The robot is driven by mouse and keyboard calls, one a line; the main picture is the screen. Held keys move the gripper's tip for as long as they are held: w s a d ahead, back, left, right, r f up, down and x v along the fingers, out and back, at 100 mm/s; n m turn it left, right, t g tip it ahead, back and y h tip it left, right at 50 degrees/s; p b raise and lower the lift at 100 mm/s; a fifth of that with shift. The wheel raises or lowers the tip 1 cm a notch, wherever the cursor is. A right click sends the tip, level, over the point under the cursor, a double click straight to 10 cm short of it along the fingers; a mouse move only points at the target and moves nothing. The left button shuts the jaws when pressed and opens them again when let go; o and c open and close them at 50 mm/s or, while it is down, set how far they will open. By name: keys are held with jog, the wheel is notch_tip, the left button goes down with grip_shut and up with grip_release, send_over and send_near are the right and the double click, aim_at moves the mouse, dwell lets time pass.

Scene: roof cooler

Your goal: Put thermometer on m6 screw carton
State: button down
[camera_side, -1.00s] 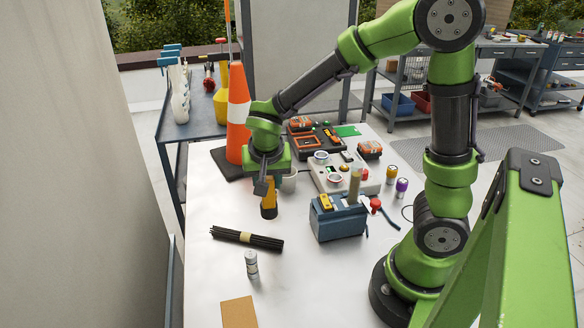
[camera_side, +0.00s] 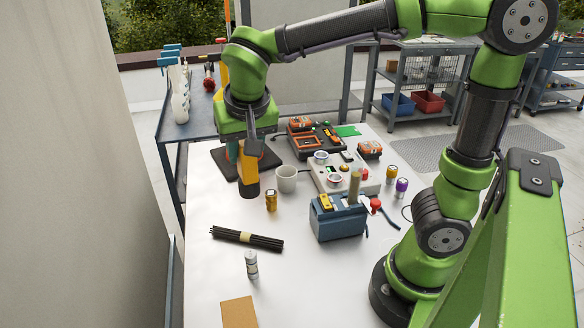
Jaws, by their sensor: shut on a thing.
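My gripper (camera_side: 248,148) is shut on a yellow and black tool, which appears to be the thermometer (camera_side: 248,172). It hangs roughly upright, black end down, seemingly above the table, to the upper left of a small gold can (camera_side: 271,200). The fingers hide its upper part. A flat tan box, probably the M6 screw carton (camera_side: 238,312), lies at the table's front left, with nothing seen on it. My gripper is well behind the carton.
My arm largely hides a traffic cone. The front middle table is clear.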

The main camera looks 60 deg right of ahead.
jog(key=s+a+n+t+y, duration=0.1)
jog(key=s+a+n, duration=0.3)
jog(key=a, duration=0.4)
jog(key=s+a+n+y, duration=0.2)
jog(key=s+a+n, duration=0.15)
jog(key=a, duration=0.55)
notch_tip(320, 180, down, 13)
jog(key=s, duration=0.1)
jog(key=c, duration=0.7)
grip_release()
jog(key=shift+f, duration=0.15)
